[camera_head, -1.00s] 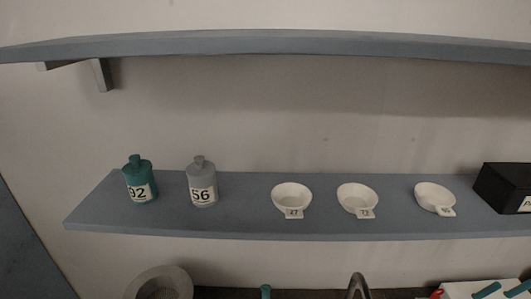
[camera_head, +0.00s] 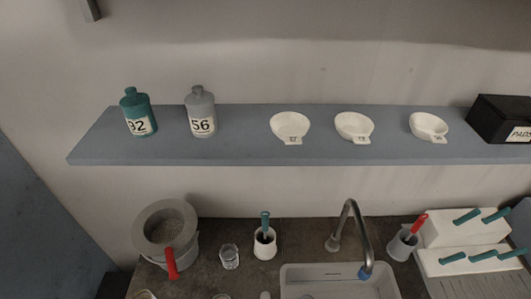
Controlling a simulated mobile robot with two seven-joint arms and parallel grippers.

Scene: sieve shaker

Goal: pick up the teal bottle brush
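A teal-handled brush (camera_head: 265,224) stands upright in a small white holder (camera_head: 264,247) on the dark counter, left of the sink; its lower end is hidden inside the holder. Several other teal handles (camera_head: 467,217) show on white blocks at the right, and what they belong to is unclear. Neither of my grippers is in view.
A grey bucket (camera_head: 143,239) with a red handle and a glass (camera_head: 229,257) stand left of the holder. The tap (camera_head: 363,236) rises behind the sink (camera_head: 297,281). A red-handled tool (camera_head: 416,226) stands in a cup at right. A shelf (camera_head: 235,152) with bottles and bowls hangs above.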

